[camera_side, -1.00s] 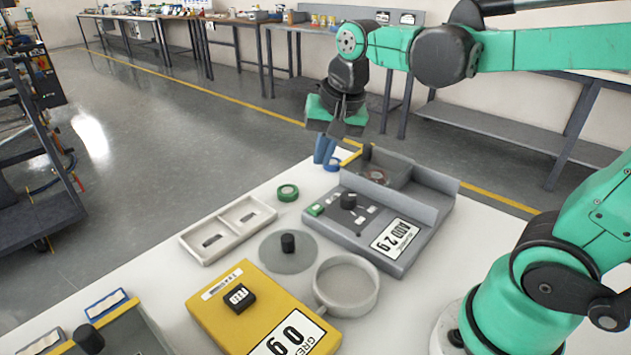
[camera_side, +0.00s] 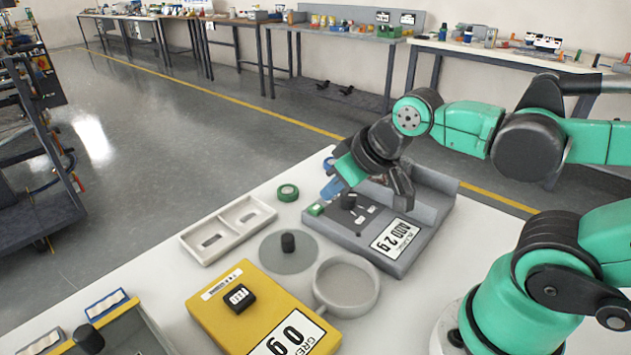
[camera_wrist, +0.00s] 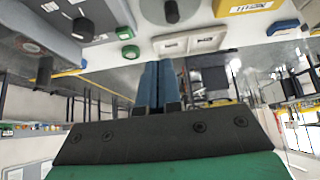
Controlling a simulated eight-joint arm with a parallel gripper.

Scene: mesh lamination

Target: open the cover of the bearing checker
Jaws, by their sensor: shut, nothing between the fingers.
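No unit is plainly marked as the bearing checker. A grey unit (camera_side: 408,268) with an "ADD 2 g" display and a black knob (camera_side: 348,199) stands at the table's far end. I cannot tell whether any cover is open. My gripper (camera_side: 329,190) is shut and empty beside the unit's green button (camera_side: 315,209). Its blue fingers (camera_wrist: 158,75) are together in the wrist view.
Another knobbed box (camera_side: 140,335) is bottom left. Bare table (camera_side: 235,208) lies beside the tray.

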